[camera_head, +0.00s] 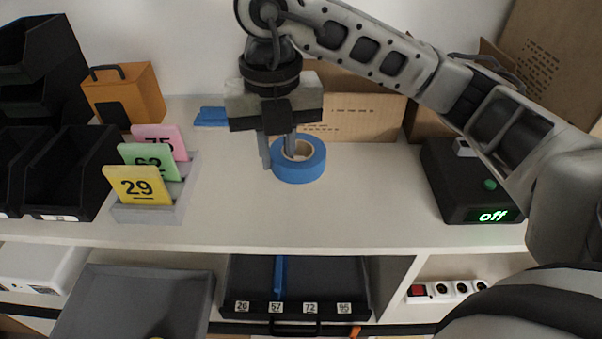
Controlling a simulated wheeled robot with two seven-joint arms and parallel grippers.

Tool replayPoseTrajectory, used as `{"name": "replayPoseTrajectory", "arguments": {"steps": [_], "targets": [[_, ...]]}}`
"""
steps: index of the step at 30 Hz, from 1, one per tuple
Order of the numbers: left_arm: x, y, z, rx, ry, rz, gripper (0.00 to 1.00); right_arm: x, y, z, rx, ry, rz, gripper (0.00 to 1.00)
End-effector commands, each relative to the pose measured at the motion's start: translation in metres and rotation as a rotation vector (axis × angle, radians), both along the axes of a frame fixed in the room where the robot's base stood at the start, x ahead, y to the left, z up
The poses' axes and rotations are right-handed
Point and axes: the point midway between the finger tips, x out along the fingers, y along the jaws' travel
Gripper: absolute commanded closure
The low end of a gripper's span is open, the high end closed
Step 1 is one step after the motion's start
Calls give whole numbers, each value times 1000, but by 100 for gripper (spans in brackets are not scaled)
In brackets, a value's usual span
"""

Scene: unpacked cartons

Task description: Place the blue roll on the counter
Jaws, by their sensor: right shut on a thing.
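The blue roll (312,171) is a ring of blue tape with a pale core, at the middle of the white counter (350,215). My right gripper (278,155) points down over it. One finger is outside the roll's left side and the other goes into its hole, so the gripper is shut on the roll's left wall. The roll is at or very near the counter top; I cannot tell whether it touches. My left gripper is not in view.
A grey holder (150,213) with numbered cards and black bins (75,170) stand at left. An orange box (125,95) and cardboard (365,118) stand behind. A black device (465,185) reading "off" stands at right. The counter front is clear; an open drawer (295,290) lies below.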

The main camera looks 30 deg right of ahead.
Motion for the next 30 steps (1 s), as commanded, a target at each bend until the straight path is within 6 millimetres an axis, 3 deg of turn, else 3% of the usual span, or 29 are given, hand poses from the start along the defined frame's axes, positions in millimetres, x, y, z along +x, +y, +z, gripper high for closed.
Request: {"name": "replayPoseTrajectory", "arguments": {"steps": [1,4,15,21,30], "targets": [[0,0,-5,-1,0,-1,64,1,-9,-15,1,8,-5,100],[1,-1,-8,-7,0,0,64,6,-22,-33,1,5,-3,100],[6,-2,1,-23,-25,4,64,13,-48,-63,-1,4,-2,100],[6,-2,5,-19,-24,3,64,13,-46,-87,-1,1,1,100],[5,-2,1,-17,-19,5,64,13,-46,-90,1,-1,1,100]]}}
